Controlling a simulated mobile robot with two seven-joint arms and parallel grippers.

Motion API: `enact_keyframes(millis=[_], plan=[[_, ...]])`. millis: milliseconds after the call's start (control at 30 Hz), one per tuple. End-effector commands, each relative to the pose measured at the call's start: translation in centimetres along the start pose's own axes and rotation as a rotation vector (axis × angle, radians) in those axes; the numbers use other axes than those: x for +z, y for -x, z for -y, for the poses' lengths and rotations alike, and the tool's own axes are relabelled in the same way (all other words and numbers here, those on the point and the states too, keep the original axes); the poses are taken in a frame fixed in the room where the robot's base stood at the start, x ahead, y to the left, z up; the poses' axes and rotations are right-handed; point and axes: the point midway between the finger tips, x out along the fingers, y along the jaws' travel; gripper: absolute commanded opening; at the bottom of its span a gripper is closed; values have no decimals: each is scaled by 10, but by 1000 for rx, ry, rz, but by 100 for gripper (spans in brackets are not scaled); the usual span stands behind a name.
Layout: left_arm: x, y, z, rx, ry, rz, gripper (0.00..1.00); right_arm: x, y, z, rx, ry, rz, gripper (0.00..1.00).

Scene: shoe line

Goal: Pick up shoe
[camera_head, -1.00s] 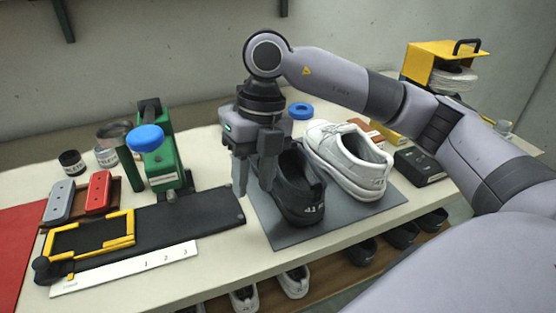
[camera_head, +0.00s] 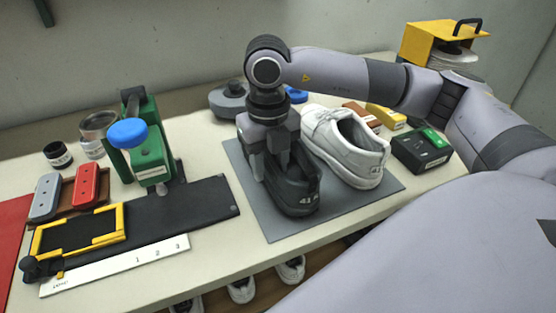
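A black shoe (camera_head: 297,197) stands upright on a grey mat (camera_head: 268,221), its heel towards me. A white shoe (camera_head: 352,162) stands beside it on the right, also on the mat. My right gripper (camera_head: 271,172) is over the black shoe from above, fingers pointing down with a gap between them. The fingers reach down at the shoe's front part. The gripper hides that part, and I cannot tell whether the fingers touch the shoe. My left gripper is not in view.
A green press with a blue knob (camera_head: 129,132) and a black board with a yellow frame (camera_head: 78,228) stand on the left. A black-and-green box (camera_head: 422,152) is to the right. More shoes (camera_head: 241,289) lie on a shelf below the table edge.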

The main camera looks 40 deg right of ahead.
Motion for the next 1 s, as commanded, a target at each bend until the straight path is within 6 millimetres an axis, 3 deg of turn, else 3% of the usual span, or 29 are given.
enact_keyframes(millis=[167, 200, 300, 1000], plan=[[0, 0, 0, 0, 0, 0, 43, 0, 0, 0, 0, 1, 0, 39], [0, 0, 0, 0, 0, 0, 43, 0, 0, 0, 0, 1, 0, 26], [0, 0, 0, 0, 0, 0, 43, 0, 0, 0, 0, 1, 0, 0], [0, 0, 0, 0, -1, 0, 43, 0, 1, 0, 0, 0, 1, 0]])
